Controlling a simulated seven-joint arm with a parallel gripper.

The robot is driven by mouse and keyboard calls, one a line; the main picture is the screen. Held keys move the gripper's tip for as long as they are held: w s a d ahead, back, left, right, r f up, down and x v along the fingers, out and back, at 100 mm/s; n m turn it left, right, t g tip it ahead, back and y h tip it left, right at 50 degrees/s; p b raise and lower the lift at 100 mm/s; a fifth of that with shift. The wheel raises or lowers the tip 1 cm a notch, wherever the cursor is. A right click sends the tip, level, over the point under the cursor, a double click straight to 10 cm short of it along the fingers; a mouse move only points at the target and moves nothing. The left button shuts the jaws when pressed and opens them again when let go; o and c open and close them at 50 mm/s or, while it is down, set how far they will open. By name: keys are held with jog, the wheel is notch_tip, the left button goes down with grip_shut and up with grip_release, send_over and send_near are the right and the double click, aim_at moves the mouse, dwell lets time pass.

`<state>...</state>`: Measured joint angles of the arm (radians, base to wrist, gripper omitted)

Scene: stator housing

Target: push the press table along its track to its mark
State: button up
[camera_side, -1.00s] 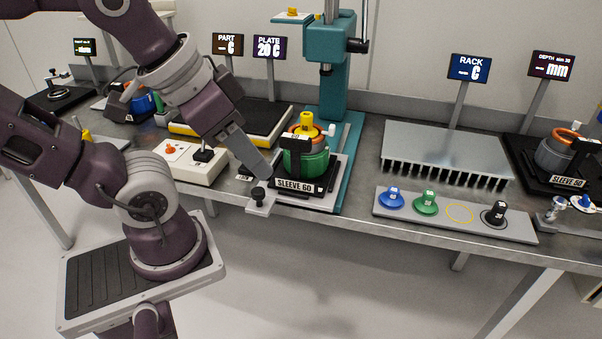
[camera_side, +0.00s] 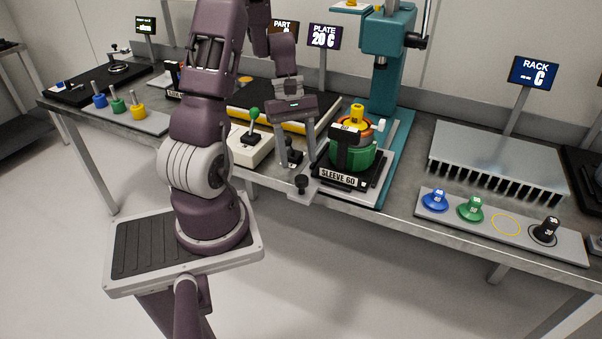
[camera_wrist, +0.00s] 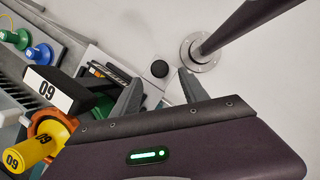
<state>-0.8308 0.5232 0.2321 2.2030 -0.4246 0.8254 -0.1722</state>
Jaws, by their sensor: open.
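The press table (camera_side: 364,190) is a light grey plate at the front of the teal press (camera_side: 392,100). A black knob (camera_side: 301,182) stands on its front left tab; the knob also shows in the wrist view (camera_wrist: 160,69). The table carries a black nest (camera_side: 345,178) labelled SLEEVE 60, holding a green and copper part (camera_side: 352,155) with a yellow top. My gripper (camera_side: 298,156) points down, left of the nest and behind the knob. In the wrist view its fingers (camera_wrist: 160,84) are apart, with the knob beyond and between their tips. I cannot make out the track's mark.
A white box (camera_side: 248,148) with a green-topped lever stands close left of my gripper. A black plate with yellow edging (camera_side: 270,103) lies behind. A grey finned rack (camera_side: 500,160) and a tray of coloured knobs (camera_side: 480,226) are to the right. The bench's front edge is near.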

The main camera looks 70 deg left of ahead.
aim_at(301, 177)
jog(key=x, duration=0.5)
jog(key=shift+f, duration=0.1)
jog(key=shift+c, duration=0.4)
grip_shut()
dwell(0.9)
